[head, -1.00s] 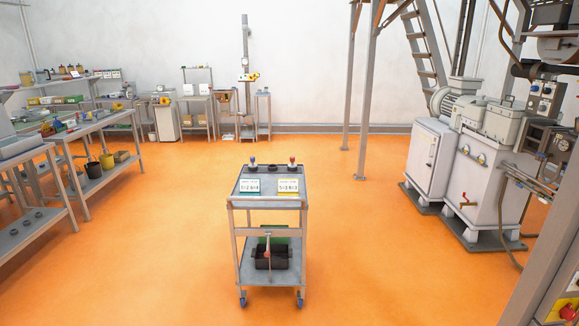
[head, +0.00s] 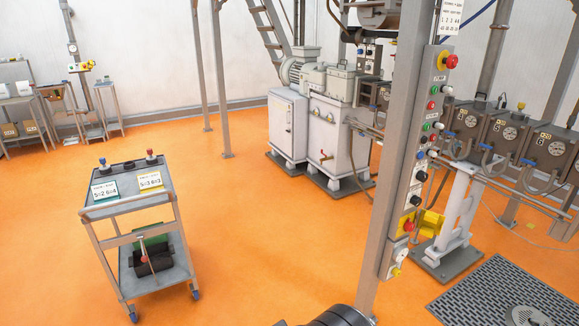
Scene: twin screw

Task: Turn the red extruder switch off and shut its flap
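A tall narrow control panel (head: 414,165) is fixed to a grey post right of centre in the head view. Low on it is a red knob (head: 408,226) with a yellow part (head: 431,223) standing out to its right, which looks like an open flap. The knob's exact setting is too small to tell. Higher up are a red mushroom button on yellow (head: 450,62) and several small red, green, white and black controls. My gripper is not in view; only a dark piece, likely of my arm, shows at the bottom edge, well below the panel.
White machines (head: 337,130) stand behind the post, and a row of grey barrel units (head: 500,135) is at the right. A floor grate (head: 490,285) lies at lower right. The orange floor between cart and post is clear.

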